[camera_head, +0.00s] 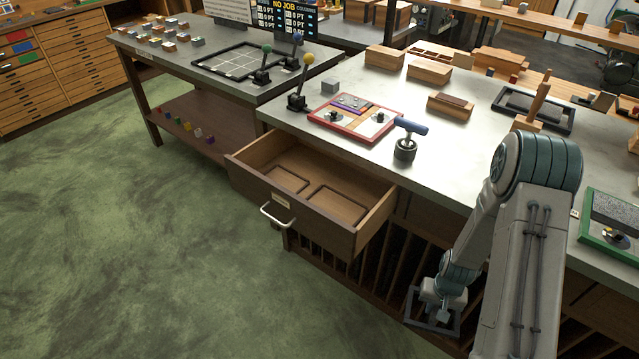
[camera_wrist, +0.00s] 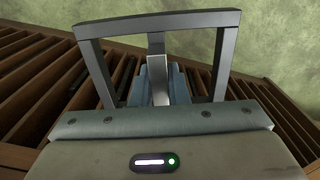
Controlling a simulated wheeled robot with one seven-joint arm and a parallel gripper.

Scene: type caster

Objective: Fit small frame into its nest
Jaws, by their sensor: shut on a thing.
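My gripper (camera_head: 441,312) is low in front of the cabinet's slotted racks, right of the open drawer (camera_head: 318,237). It is shut on a small dark grey rectangular frame (camera_head: 408,306). In the wrist view the frame (camera_wrist: 200,21) stands out beyond my gripper (camera_wrist: 157,82), open in the middle. A metal strip runs from its far bar to between the fingers; the exact grip is partly hidden by the gripper body. The drawer floor has two rounded rectangular outlines, a rear left one (camera_head: 285,179) and a front right one (camera_head: 335,205), both empty.
A larger dark frame (camera_head: 533,110) lies farther back. Green floor (camera_head: 150,260) is clear at left. Slotted racks (camera_wrist: 55,85) are close around the held frame.

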